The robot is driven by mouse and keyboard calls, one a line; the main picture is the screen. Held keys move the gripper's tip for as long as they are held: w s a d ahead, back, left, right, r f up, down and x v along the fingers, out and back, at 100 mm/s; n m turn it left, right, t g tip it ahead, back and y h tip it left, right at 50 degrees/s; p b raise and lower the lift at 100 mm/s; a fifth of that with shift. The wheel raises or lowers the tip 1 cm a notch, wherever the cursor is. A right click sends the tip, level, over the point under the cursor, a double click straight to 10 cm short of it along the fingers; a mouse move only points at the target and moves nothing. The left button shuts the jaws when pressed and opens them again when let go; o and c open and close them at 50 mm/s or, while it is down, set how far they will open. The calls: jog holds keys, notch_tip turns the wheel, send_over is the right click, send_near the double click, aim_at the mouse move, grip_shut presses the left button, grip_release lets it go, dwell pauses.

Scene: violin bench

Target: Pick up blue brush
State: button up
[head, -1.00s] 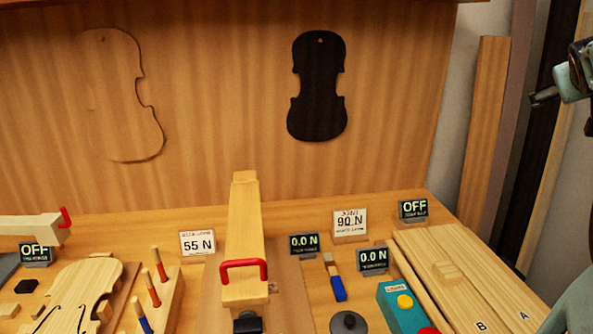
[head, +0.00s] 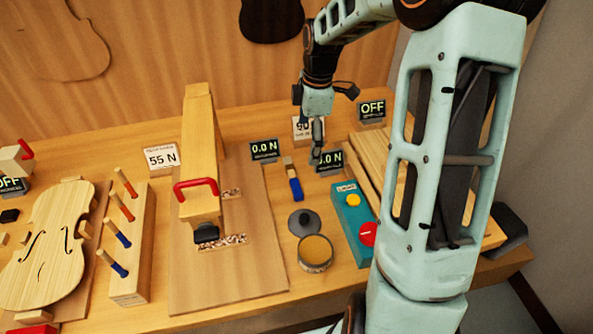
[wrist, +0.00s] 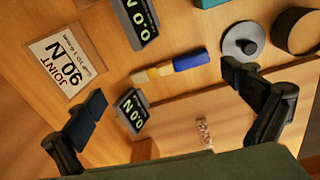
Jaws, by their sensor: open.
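The blue brush (head: 294,184) lies on the bench, its blue part toward the front and its pale wooden end toward the back. In the wrist view the brush (wrist: 180,65) lies beyond the fingers, roughly between them, with its blue end at right. My gripper (head: 317,150) is above the bench, behind and to the right of the brush, and apart from it. In the wrist view my gripper (wrist: 165,86) is spread wide with nothing between its fingers.
Small displays (head: 264,149) and a 90 N sign (wrist: 62,62) stand near the brush. A dark lid (head: 305,221), a round pot (head: 315,252) and a teal button box (head: 352,213) are in front. A wooden clamp (head: 199,150) stands left. A rack (head: 133,258) holds several tools.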

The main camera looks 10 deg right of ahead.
jog(key=s+a+n, duration=0.1)
jog(key=a, duration=0.1)
send_over(294, 179)
jog(key=d, duration=0.1)
jog(key=shift+g+y, duration=0.3)
notch_tip(294, 179, down, 5)
jog(key=shift+w+f, duration=0.15)
jog(key=shift+f, duration=0.05)
jog(key=shift+a+f, duration=0.25)
jog(key=shift+f, duration=1.2)
jog(key=shift+a+f, duration=0.2)
jog(key=shift+f, duration=1.2)
jog(key=shift+c, duration=0.6)
jog(key=shift+s, duration=0.25)
jog(key=c, duration=1.2)
